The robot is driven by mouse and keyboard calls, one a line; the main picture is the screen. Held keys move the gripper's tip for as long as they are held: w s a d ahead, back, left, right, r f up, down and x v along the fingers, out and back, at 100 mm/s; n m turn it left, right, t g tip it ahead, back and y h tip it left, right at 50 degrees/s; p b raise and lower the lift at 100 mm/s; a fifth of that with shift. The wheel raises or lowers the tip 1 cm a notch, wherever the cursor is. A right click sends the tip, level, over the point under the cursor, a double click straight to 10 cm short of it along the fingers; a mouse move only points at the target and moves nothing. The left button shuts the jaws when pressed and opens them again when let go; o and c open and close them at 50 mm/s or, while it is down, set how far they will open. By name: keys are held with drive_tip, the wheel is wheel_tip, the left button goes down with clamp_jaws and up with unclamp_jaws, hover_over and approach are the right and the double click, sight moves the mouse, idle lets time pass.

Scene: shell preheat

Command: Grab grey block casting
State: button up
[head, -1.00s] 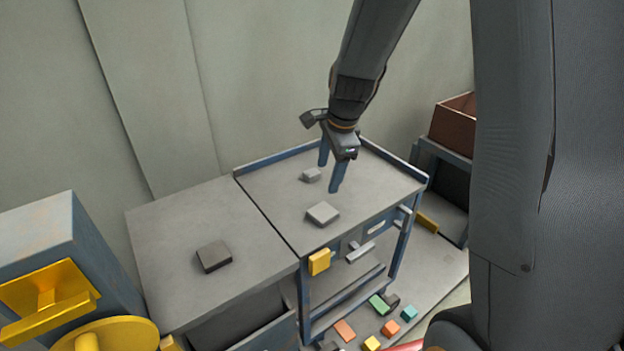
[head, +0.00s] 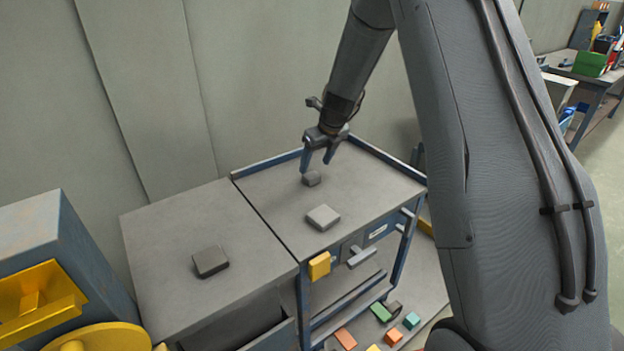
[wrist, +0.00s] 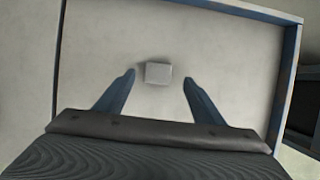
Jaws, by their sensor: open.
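Three grey blocks show in the head view. A small one (head: 311,178) lies at the back of the blue-framed cart top (head: 372,190), just below my gripper. A lighter grey one (head: 323,217) lies nearer the cart's front. A darker one (head: 210,261) lies on the left cabinet top. My gripper (head: 318,170) is open and empty, pointing down above the small block. In the wrist view a pale grey block (wrist: 158,73) sits between and slightly beyond the open fingertips (wrist: 158,76), touching neither. I cannot tell which block is the casting.
The cart top has a raised blue rim (head: 275,159) along its back. The grey cabinet top (head: 165,225) adjoins on the left. A yellow piece (head: 319,266) is at the cart's front edge. Several coloured blocks lie low below the cart. The wall is close behind.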

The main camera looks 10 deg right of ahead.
sight(312, 175)
drive_tip(key=x, duration=0.5)
drive_tip(key=shift+s+p, duration=0.3)
drive_tip(key=c, duration=1.2)
